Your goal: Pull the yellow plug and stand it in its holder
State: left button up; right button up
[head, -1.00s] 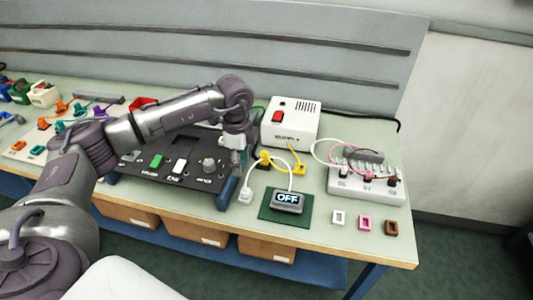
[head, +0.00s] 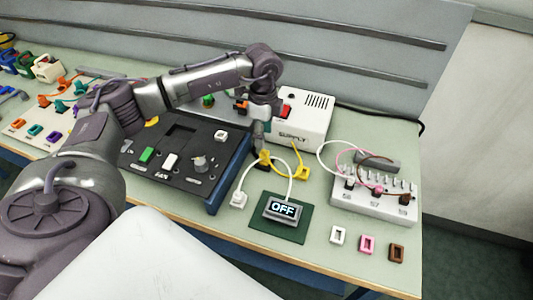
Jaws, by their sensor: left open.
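A yellow plug (head: 265,157) stands at a small dark base on the green bench, in front of the white supply box. A yellow piece (head: 300,173) sits just to its right, with a yellow cord beside it; I cannot tell whether this is the holder. My left gripper (head: 260,140) points down just above and behind the yellow plug. It is open, with its fingers small and partly blending into the background. I cannot tell whether it touches the plug. My right gripper is out of view.
The supply box (head: 302,125) is close behind the gripper. A black control panel (head: 185,150) is to the left. A display reading OFF (head: 283,209) lies on a green mat in front. A terminal block (head: 375,200) with cords is right, with white, pink and brown holders before it.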

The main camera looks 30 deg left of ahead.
aim_at(264, 152)
pick_arm(q)
jog(key=shift+s, duration=0.1)
jog(key=shift+w+f+b, duration=0.2)
jog(key=shift+f+b, duration=0.1)
jog(key=shift+f, duration=0.15)
jog(key=shift+w+f+b, duration=0.2)
jog(key=shift+f+b, duration=0.05)
jog(key=shift+f, duration=0.2)
notch_tip(264, 152, down, 8)
jog(key=b, duration=0.5)
jog(key=shift+s+r, duration=0.1)
jog(key=shift+r, duration=0.15)
grip_shut()
jog(key=o, duration=0.6)
grip_release()
